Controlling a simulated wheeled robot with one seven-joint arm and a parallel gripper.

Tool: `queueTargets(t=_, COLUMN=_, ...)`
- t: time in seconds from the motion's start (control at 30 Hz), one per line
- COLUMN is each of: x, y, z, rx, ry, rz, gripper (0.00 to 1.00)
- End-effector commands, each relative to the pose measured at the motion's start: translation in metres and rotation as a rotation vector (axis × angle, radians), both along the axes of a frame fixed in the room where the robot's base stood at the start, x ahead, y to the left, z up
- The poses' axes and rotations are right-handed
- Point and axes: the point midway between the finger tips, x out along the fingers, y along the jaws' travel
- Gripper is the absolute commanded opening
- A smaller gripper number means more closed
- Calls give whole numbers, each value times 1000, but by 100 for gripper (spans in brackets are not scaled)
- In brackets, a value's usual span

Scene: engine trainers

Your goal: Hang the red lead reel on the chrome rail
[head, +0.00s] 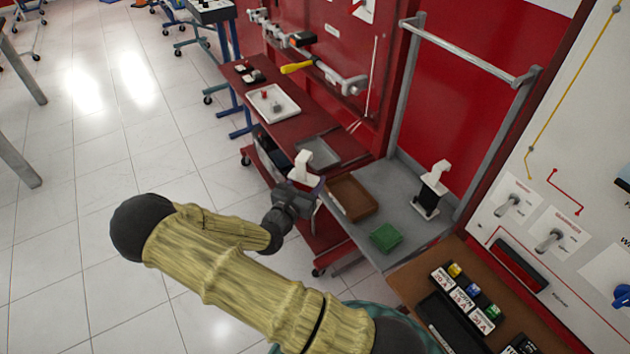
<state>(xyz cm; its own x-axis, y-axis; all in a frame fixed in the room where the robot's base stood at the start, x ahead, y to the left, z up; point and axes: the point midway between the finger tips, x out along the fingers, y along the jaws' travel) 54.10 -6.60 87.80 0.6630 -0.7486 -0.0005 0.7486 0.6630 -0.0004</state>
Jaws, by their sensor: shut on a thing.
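My gripper (303,187) is near the middle of the view, shut on a lead reel. The reel's white hook-shaped top (303,166) shows above the jaws. The chrome rail (465,50) is a horizontal bar between two grey uprights at the upper right, in front of a red panel. My gripper is well to the left of it and lower, apart from it. A similar reel with a black body and white top (432,190) stands upright on the grey bench below the rail.
The grey bench (400,183) also bears a brown tray (352,198) and a green block (386,238). A red cart (233,75) with a white tray (290,103) stands beyond. A switch panel (575,170) rises at the right. The tiled floor at left is mostly clear.

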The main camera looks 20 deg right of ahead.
Motion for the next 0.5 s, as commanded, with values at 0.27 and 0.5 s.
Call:
queueTargets(t=0.27, x=11, y=26, z=-27, rx=-12, ry=11, rz=385, gripper=26)
queueTargets(t=0.5, x=9, y=50, z=-66, rx=-7, ry=10, rz=671, gripper=26)
